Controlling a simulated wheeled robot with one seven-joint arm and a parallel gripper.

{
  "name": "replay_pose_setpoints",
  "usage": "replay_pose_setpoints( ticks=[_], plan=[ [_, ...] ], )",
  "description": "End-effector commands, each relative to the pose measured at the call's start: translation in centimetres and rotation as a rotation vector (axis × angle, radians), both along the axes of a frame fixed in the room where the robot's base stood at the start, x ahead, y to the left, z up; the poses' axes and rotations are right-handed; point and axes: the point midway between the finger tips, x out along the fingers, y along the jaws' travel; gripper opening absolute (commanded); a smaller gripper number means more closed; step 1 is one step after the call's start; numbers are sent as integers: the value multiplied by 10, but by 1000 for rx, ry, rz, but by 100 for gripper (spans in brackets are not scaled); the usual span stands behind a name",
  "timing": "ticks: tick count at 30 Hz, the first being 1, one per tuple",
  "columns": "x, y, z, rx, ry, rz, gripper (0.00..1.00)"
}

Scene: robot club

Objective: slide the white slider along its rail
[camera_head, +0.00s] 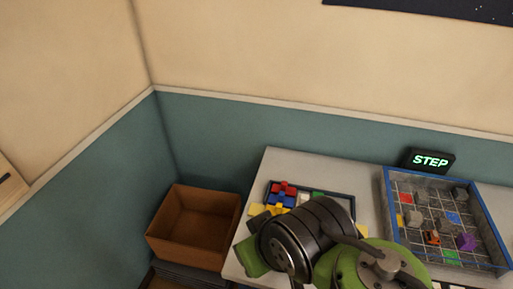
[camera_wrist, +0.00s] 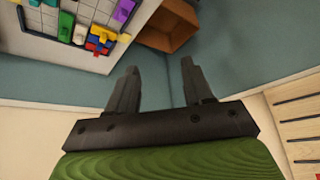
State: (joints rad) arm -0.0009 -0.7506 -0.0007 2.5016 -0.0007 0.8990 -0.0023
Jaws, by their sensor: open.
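I cannot pick out the white slider or its rail for certain in either view. A small white piece (camera_wrist: 79,34) shows among coloured blocks on the table in the wrist view, but I cannot tell whether it slides. My gripper (camera_wrist: 160,66) is open in the wrist view, with nothing between its two dark fingers. It is apart from the table, with teal wall behind the fingers. In the head view my dark and green arm covers part of the table, and the fingers are not visible.
A pale table (camera_head: 256,187) bears a tray of coloured blocks (camera_head: 284,193), a blue-rimmed grid board (camera_head: 389,196) with several grey blocks, and a lit STEP sign (camera_head: 430,160). An open brown box (camera_head: 198,235) stands left of the table, near the wall corner.

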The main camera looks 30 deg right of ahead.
Motion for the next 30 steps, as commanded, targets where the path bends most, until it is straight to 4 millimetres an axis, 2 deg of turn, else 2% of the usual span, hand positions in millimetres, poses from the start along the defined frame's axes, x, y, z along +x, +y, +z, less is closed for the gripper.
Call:
replay_pose_setpoints(
  ticks=[2,4,7,9,11,13,16,19,22,26,30],
  plan=[
    [7,-4,-2,-5,5,-27,51],
    [27,-16,-9,-15,17,-95,51],
    [74,-53,-29,-31,44,-247,51],
    [107,-88,-49,-36,59,-358,51],
    [132,-124,-71,-32,71,-450,51],
    [155,-170,-101,-19,84,-557,51],
    [172,-233,-146,6,92,-689,51],
    [177,-276,-177,29,94,-777,51],
    [177,-294,-190,39,91,-816,51],
    [180,-299,-201,42,94,-819,51],
    [188,-308,-233,42,96,-819,51]
  ],
)
